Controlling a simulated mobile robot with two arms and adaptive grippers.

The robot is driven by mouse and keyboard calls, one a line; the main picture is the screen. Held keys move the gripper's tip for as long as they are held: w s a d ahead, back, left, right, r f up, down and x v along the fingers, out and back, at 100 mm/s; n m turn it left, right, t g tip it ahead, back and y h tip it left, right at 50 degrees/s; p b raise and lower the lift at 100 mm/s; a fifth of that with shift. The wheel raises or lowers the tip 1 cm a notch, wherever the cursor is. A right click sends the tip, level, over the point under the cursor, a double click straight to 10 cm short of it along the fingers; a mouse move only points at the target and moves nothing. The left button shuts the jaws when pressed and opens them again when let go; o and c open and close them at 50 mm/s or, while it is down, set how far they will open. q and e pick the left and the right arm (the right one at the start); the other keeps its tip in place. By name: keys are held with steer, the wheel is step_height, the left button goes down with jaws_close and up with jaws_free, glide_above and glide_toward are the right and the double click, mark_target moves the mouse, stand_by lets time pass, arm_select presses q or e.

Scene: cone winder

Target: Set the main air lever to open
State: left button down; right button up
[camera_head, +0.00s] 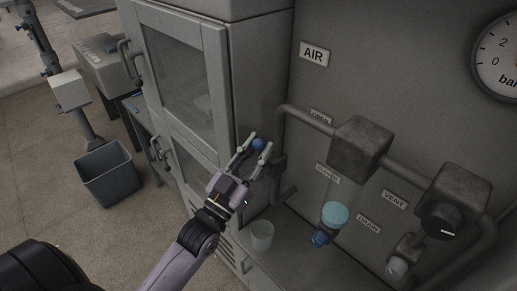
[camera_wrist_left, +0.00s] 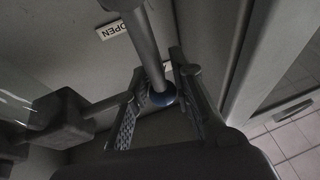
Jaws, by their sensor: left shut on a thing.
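My right gripper is out of view.
A grey cabinet (camera_head: 216,60) with glazed doors stands close left of the lever. Right are a regulator block (camera_head: 360,147), a filter bowl (camera_head: 335,215), a black knob (camera_head: 441,216) and a gauge (camera_head: 500,60). A clear cup (camera_head: 262,236) stands below. A bin (camera_head: 107,174) is on the floor.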

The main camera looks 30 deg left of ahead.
arm_select(q)
steer(key=c, duration=1.3)
jaws_free()
steer(key=shift+c, duration=0.2)
steer(key=v, duration=1.2)
